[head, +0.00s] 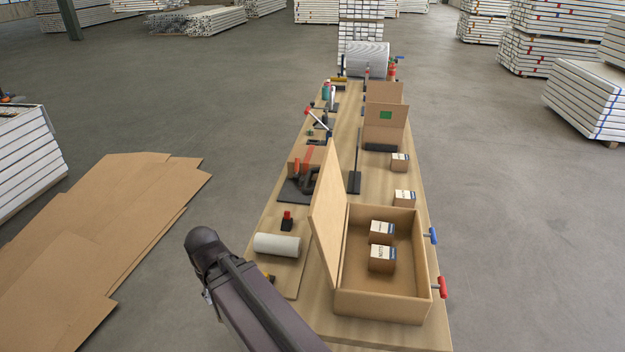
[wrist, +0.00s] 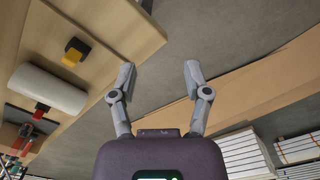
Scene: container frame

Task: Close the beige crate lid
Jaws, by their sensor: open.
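The beige crate (head: 381,304) stands on the near right part of the long wooden table. Its lid (head: 327,208) stands open and upright along the crate's left side. Two small labelled boxes, one farther back (head: 381,232) and one nearer (head: 382,259), sit inside the crate. My gripper (wrist: 158,80) shows in the wrist view with its two fingers spread and nothing between them. It is over the floor beside the table's edge. In the head view my arm is at the bottom, left of the crate, and the fingers cannot be made out. The crate is not visible in the wrist view.
A white roll (head: 277,245) lies on the table left of the lid, with a red-and-black item (head: 287,221) behind it. Screwdrivers with blue (head: 433,236) and red (head: 442,288) handles stick out at the right edge. Flat cardboard (head: 100,220) lies on the floor at left.

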